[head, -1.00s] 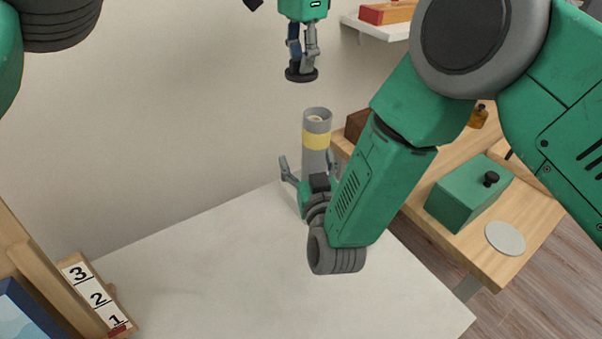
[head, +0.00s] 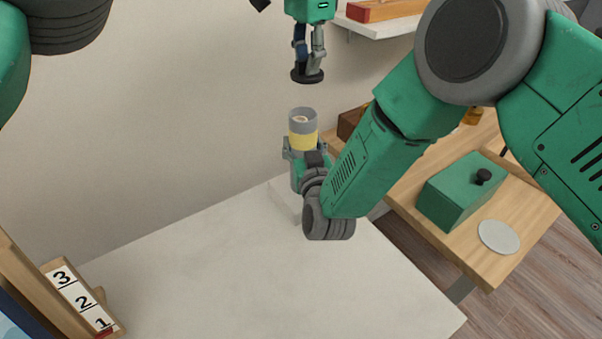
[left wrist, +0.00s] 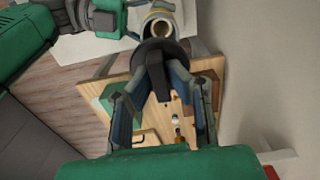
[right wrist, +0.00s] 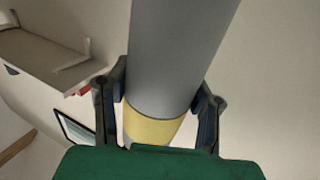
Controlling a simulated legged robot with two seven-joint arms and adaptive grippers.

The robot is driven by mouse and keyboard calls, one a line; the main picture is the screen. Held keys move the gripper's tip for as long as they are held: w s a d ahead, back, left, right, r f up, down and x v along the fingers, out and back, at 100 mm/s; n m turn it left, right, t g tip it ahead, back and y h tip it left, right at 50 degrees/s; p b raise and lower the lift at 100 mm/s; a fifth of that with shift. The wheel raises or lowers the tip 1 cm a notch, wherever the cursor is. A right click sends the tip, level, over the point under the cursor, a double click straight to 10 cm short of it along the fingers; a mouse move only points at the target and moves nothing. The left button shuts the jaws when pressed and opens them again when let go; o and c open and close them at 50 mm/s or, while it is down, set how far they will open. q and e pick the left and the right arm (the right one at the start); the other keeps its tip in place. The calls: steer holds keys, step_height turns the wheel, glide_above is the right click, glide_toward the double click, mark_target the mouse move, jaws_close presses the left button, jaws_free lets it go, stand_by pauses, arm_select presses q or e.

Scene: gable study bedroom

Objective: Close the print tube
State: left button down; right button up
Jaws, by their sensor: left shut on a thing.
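The print tube (head: 303,141) stands upright, grey with a yellow band, its top open with something pale inside. My right gripper (head: 302,151) has its fingers on either side of the tube just below the band. In the right wrist view the tube (right wrist: 178,50) fills the space between those fingers; I cannot tell whether both press on it. My left gripper (head: 309,66) is shut on a dark round cap (head: 307,76), held above and apart from the tube's mouth. The left wrist view shows the cap (left wrist: 152,48) before the open mouth. The tube's lower part is partly hidden.
The white table (head: 250,270) is mostly clear. A number rack (head: 82,300) is at front left. A wooden desk at right holds a green box (head: 455,195) and a pale disc (head: 498,237). A wall shelf (head: 385,22) with a red-and-wood box is behind.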

arm_select(q)
steer(key=shift+w+d+f, duration=0.1)
steer(key=shift+w+d, duration=0.15)
steer(key=shift+d, duration=0.05)
arm_select(e)
steer(key=shift+d+f, duration=0.2)
steer(key=shift+d, duration=0.25)
jaws_close()
arm_select(q)
steer(key=shift+s+a, duration=0.1)
steer(key=shift+a, duration=0.35)
arm_select(e)
steer(key=shift+a, duration=0.2)
arm_select(q)
steer(key=shift+s+a+r, duration=0.15)
steer(key=shift+a+r, duration=0.05)
steer(key=shift+a, duration=0.4)
arm_select(e)
steer(key=shift+s+a+r, duration=0.15)
steer(key=shift+s+a, duration=0.05)
steer(key=shift+a, duration=0.35)
arm_select(q)
steer(key=shift+d+f, duration=0.1)
steer(key=shift+d, duration=0.5)
arm_select(e)
steer(key=shift+d, duration=0.4)
arm_select(q)
steer(key=shift+a, duration=0.1)
